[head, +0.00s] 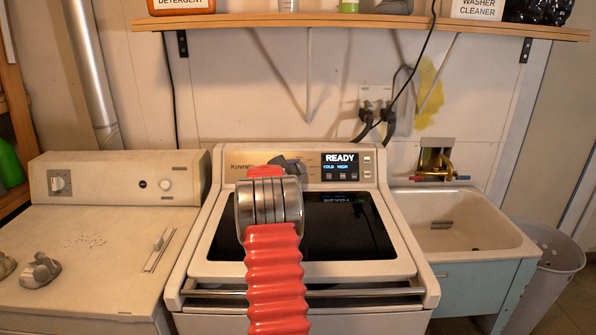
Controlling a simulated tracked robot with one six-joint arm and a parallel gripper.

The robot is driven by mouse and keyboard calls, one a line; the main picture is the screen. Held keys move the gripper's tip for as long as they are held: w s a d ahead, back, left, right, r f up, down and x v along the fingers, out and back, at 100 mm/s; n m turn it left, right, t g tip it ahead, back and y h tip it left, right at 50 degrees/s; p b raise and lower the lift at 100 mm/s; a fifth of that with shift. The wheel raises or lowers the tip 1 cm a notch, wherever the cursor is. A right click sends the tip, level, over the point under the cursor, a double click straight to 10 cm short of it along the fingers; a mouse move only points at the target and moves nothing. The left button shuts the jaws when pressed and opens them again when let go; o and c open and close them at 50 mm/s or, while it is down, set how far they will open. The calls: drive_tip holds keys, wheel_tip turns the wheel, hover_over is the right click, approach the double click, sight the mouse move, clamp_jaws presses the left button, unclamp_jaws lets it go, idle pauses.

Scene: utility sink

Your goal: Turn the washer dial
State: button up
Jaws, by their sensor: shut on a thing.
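The white washer (205,235) stands in the middle, with a dark glass lid and a control panel along its back. Its display (341,167) reads READY, with smaller blue text below. My red ribbed arm with a metal band reaches up over the lid to the panel. My gripper (286,163), grey, is at the panel left of the display, shut where the washer dial would sit. The dial itself is hidden behind my gripper and wrist, so its angle cannot be told.
A second white machine (100,235) with its own knob stands close on the left. A utility sink (460,225) is on the right, beside a grey bin (547,275). A wooden shelf (360,20) with bottles hangs above the washer. Hoses and a cord hang on the wall behind.

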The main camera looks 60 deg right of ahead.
drive_tip(key=shift+s+f, duration=0.1)
drive_tip(key=shift+s+n+t, duration=0.1)
drive_tip(key=shift+n+t, duration=0.3)
drive_tip(key=shift+n, duration=0.5)
drive_tip(key=shift+h, duration=0.3)
drive_tip(key=o, duration=1.1)
drive_tip(key=shift+c, duration=0.2)
drive_tip(key=shift+a, duration=0.1)
drive_tip(key=shift+a, duration=0.2)
drive_tip(key=v, duration=1.3)
